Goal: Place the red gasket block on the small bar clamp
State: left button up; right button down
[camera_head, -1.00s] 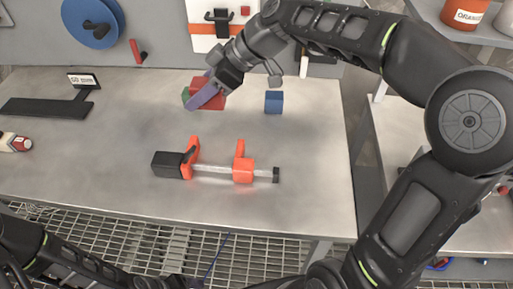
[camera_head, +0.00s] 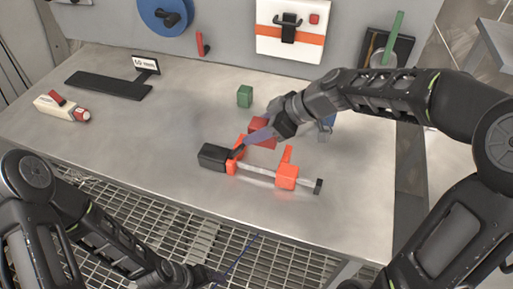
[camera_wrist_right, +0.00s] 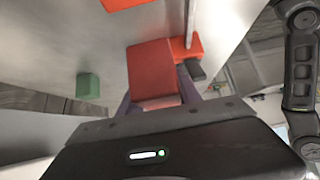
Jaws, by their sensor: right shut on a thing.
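The red gasket block (camera_head: 264,131) is held between the purple fingers of my right gripper (camera_head: 260,136). In the right wrist view the block (camera_wrist_right: 152,72) fills the space between the fingers. The small bar clamp (camera_head: 258,174) lies on the bench, with a black handle at its left, two orange jaws and a steel bar. In the head view the block shows just behind the clamp's bar, between the jaws, partly covered by a finger. I cannot tell whether it touches the clamp. My left arm is low at the left; its fingers do not show clearly.
A green block (camera_head: 245,96) stands behind the clamp. A blue block (camera_head: 328,120) is partly hidden by my right arm. A black stand with a label (camera_head: 146,65) and a white-and-red tube (camera_head: 62,107) lie to the left. The bench front is clear.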

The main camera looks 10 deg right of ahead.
jog(key=shift+f, duration=1.25)
jog(key=shift+f, duration=2.25)
jog(key=shift+f+b, duration=0.15)
jog(key=shift+b, duration=0.15)
jog(key=c, duration=0.8)
grip_release()
jog(key=shift+c, duration=0.2)
